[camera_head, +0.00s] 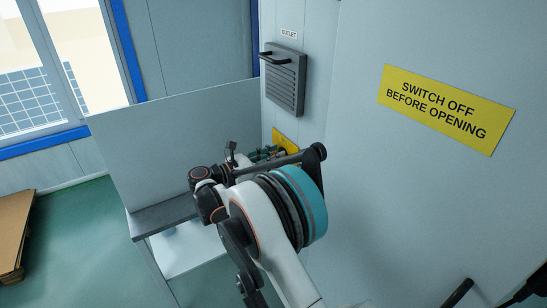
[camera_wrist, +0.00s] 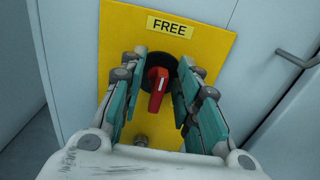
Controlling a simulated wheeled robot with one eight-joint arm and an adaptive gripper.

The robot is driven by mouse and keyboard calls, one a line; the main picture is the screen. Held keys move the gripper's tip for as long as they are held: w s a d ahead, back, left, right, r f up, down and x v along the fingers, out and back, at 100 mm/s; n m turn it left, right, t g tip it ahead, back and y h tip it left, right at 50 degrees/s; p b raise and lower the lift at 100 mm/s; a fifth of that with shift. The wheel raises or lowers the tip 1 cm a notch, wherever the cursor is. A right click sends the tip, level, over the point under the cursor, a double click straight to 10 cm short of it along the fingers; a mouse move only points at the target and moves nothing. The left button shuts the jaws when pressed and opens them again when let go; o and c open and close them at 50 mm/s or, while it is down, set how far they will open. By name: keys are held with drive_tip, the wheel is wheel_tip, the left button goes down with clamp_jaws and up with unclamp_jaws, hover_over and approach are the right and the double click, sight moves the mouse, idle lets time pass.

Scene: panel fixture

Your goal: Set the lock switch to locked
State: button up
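The lock switch is a red handle (camera_wrist: 157,88) on a black round base (camera_wrist: 172,66), mounted on a yellow plate (camera_wrist: 118,30) in the wrist view. Its handle points down, tilted slightly left at the lower end. A label reading "FREE" (camera_wrist: 171,26) sits above it. My gripper (camera_wrist: 162,70) is open, with one finger on each side of the red handle and visible gaps between. In the head view, the yellow plate (camera_head: 286,142) shows only in part behind my arm, and the red handle is hidden there.
A light partition (camera_head: 180,140) and bench (camera_head: 165,217) stand left of my arm. A yellow sign (camera_head: 447,108) is on the right panel. A metal handle (camera_wrist: 297,60) is right of the plate.

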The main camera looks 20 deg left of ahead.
drive_tip(key=shift+w+d, duration=0.1)
drive_tip(key=shift+c, duration=0.6)
clamp_jaws()
drive_tip(key=shift+m, duration=0.3)
drive_tip(key=m+b, duration=0.2)
drive_tip(key=shift+d+f+m, duration=0.1)
drive_tip(key=shift+m, duration=0.3)
drive_tip(key=m+b, duration=0.1)
drive_tip(key=m, duration=0.4)
drive_tip(key=m+b, duration=0.2)
drive_tip(key=m, duration=0.2)
drive_tip(key=f+m+b, duration=0.1)
drive_tip(key=m, duration=0.4)
drive_tip(key=shift+s+d+m+b, duration=0.3)
drive_tip(key=shift+s+d, duration=0.05)
drive_tip(key=shift+s, duration=0.05)
